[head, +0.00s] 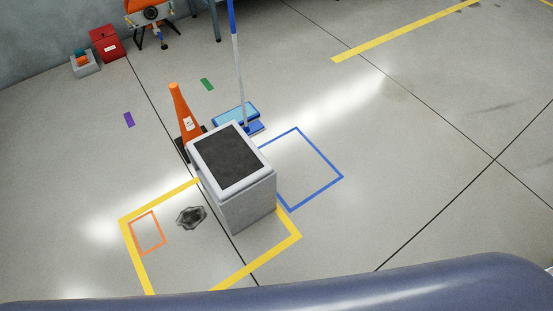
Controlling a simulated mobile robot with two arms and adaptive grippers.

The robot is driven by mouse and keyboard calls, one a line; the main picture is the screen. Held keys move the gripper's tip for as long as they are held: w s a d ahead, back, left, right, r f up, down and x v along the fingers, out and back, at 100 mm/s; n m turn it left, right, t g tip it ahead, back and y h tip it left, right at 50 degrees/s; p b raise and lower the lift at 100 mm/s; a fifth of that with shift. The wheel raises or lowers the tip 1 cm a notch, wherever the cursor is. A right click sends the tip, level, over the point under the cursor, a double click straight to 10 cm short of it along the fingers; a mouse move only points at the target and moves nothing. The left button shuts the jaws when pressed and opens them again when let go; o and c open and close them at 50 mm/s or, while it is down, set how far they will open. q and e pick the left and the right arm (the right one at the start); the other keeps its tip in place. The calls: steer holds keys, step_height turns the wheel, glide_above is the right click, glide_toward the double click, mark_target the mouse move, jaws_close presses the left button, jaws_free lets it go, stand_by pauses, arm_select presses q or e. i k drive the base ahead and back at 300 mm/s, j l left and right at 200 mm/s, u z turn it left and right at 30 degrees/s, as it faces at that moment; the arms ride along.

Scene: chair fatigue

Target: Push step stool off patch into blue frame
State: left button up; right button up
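The step stool (248,203) is a grey block with a dark top pad in a light rim. It stands upright across the right part of the yellow floor outline (258,265). The blue frame (319,193) is a square outline on the floor just right of and behind the stool. The stool hides its left corner. A dark, irregular patch (191,217) shows on the floor left of the stool, apart from its visible base. Neither of my grippers is in the head view.
An orange cone (181,112) and a blue mop and tray (236,115) stand close behind the stool. A small orange outline (148,233) lies at left inside the yellow one. A red box (106,43) is at the far wall. Floor to the right is clear.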

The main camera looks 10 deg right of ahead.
mark_target(241, 182)
steer(key=i+l+u, duration=0.55)
steer(key=u, duration=0.2)
steer(key=i+l+u, duration=0.15)
steer(key=l+u, duration=0.2)
steer(key=i+l+u, duration=0.1)
steer(key=l+u, duration=0.25)
steer(key=l, duration=0.2)
